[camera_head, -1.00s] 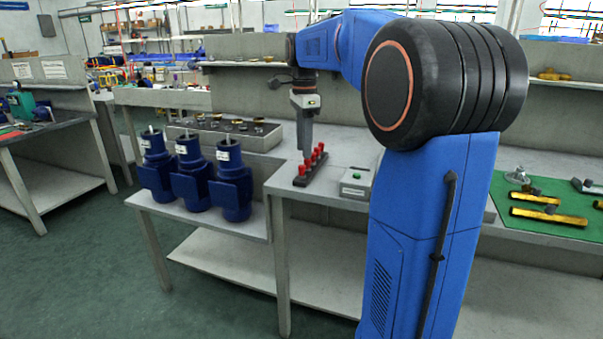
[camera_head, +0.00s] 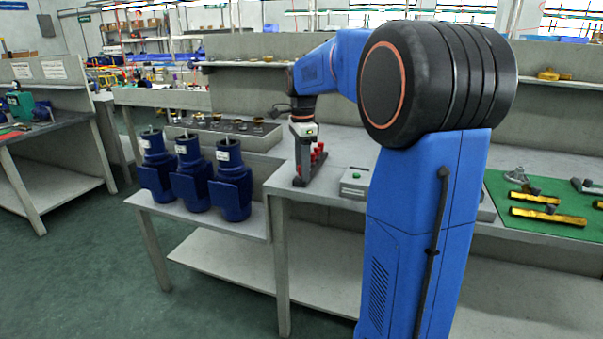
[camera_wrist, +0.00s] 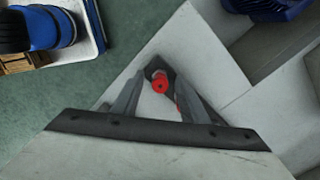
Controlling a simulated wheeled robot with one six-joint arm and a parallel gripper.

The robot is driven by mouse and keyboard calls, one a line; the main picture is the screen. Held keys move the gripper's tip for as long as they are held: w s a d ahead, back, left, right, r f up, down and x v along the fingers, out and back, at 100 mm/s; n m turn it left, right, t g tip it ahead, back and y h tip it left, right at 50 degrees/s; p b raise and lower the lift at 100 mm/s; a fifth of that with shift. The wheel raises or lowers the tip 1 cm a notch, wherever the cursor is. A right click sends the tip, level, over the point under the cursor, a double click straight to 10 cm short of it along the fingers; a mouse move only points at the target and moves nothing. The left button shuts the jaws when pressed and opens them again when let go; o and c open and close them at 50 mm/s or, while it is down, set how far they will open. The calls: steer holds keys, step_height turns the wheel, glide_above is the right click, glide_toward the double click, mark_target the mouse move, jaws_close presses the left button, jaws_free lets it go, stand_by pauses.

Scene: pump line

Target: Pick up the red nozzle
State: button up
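Several red nozzles (camera_head: 319,152) stand in a dark rack (camera_head: 300,182) on the bench, close behind and right of my gripper (camera_head: 302,174) in the head view. The wrist view looks down on one red nozzle (camera_wrist: 160,86) at the rack's end. My gripper (camera_wrist: 160,82) is open there, with one finger on each side of that nozzle. Gaps seem to show between the nozzle and the fingers. Part of another red nozzle shows beside the right finger. The rest of the rack is mostly hidden behind the gripper.
Several blue pumps (camera_head: 232,180) stand on a lower shelf at left. A tray of small parts (camera_head: 240,133) is behind them. A green mat (camera_head: 555,205) holds yellow tools at right.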

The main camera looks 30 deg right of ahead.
jaws_close()
